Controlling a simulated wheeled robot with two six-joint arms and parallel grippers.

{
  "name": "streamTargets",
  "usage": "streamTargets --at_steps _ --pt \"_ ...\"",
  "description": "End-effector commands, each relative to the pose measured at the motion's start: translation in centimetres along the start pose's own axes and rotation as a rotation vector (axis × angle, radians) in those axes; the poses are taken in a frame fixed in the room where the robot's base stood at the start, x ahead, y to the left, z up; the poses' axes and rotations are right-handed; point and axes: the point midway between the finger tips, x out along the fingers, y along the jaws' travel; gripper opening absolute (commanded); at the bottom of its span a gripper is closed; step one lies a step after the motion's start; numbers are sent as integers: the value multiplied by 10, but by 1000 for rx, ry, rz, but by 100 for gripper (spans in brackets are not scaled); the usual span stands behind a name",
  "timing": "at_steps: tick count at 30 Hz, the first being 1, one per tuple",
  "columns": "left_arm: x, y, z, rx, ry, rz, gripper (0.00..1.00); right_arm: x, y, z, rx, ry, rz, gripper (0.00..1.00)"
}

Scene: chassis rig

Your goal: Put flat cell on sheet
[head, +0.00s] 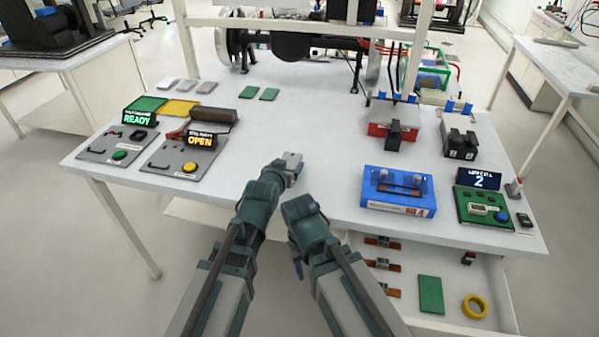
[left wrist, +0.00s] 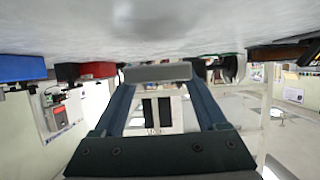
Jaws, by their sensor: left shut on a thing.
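My left gripper (head: 291,166) is shut on a small flat grey cell (head: 293,157), above the front middle of the white table. In the left wrist view the grey cell (left wrist: 157,73) spans the space between the two fingertips. Other flat grey cells (head: 188,86) lie in a row at the table's back left. A green sheet (head: 146,105) and a yellow sheet (head: 181,108) lie side by side at the left of the table, behind two signed panels. My right arm is beside the left one, and its fingers are not visible.
Panels reading READY (head: 118,145) and OPEN (head: 184,157) stand front left, with a brown-topped device (head: 211,115) behind. A blue box (head: 398,192) and a green counter panel (head: 485,208) are at right. An open drawer (head: 450,320) is below. The table's middle is clear.

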Motion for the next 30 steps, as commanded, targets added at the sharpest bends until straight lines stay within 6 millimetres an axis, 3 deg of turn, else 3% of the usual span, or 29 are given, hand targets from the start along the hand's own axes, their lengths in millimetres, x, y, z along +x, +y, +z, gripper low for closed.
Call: streamTargets --at_steps 2,8,18,30 --pt "9 0 -2 0 1 0 0 1 0 0 0 0 0 50" --pt "9 0 -1 0 1 0 0 3 0 0 0 0 0 50" --pt "22 2 32 1 1 4 0 38 -4 -2 0 0 0 50" --pt "23 3 34 2 1 4 0 40 -4 -2 0 0 0 50"
